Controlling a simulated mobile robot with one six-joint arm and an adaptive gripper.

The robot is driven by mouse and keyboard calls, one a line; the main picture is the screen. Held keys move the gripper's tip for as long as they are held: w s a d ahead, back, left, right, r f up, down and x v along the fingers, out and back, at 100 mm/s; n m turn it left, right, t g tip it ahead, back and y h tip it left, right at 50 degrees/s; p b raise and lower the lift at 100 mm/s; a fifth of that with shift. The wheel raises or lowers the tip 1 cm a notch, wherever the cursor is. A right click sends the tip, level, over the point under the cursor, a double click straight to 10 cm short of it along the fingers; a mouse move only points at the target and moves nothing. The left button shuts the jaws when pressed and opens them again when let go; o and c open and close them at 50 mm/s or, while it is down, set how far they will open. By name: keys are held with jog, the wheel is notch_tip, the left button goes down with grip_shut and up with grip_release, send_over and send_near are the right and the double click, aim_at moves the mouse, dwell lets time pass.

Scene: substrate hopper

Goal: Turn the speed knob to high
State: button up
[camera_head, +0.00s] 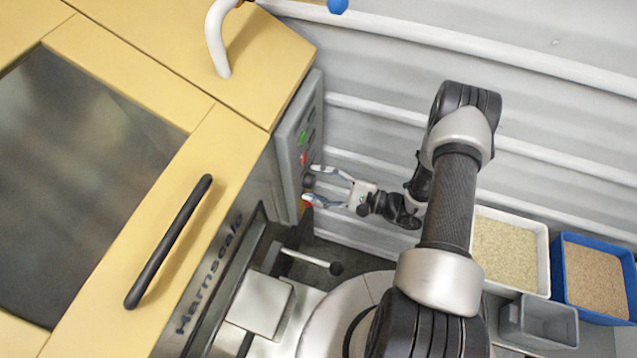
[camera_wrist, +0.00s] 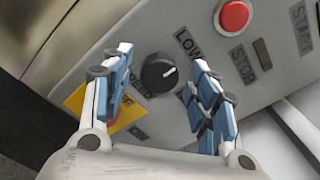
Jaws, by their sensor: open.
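The speed knob (camera_wrist: 160,72) is a round black dial with a white pointer line on the grey control panel (camera_wrist: 215,20). In the wrist view its pointer aims up and right, toward the "LOW" label (camera_wrist: 188,44). A "SPEED" label is partly hidden behind the left finger. My gripper (camera_wrist: 165,85) is open, with one blue-and-white finger on each side of the knob. I cannot tell whether either finger touches it. In the head view my gripper (camera_head: 308,186) reaches the panel (camera_head: 290,150) from the right, and the black knob shows small between its fingertips.
A red stop button (camera_wrist: 233,15) sits above the knob, with a "START" label (camera_wrist: 302,27) to its right. A yellow plate (camera_wrist: 90,103) lies behind the left finger. Below the panel is a lever with a black ball (camera_head: 336,268). Trays of grain (camera_head: 505,252) stand at right.

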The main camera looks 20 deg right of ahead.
jog(key=shift+c, duration=0.4)
jog(key=c, duration=1)
jog(key=shift+m, duration=0.5)
jog(key=m, duration=0.3)
jog(key=shift+m, duration=0.4)
jog(key=m, duration=0.4)
jog(key=shift+m, duration=0.3)
jog(key=m, duration=0.4)
jog(key=shift+w+d, duration=0.1)
jog(key=m, duration=0.4)
jog(key=shift+m, duration=0.5)
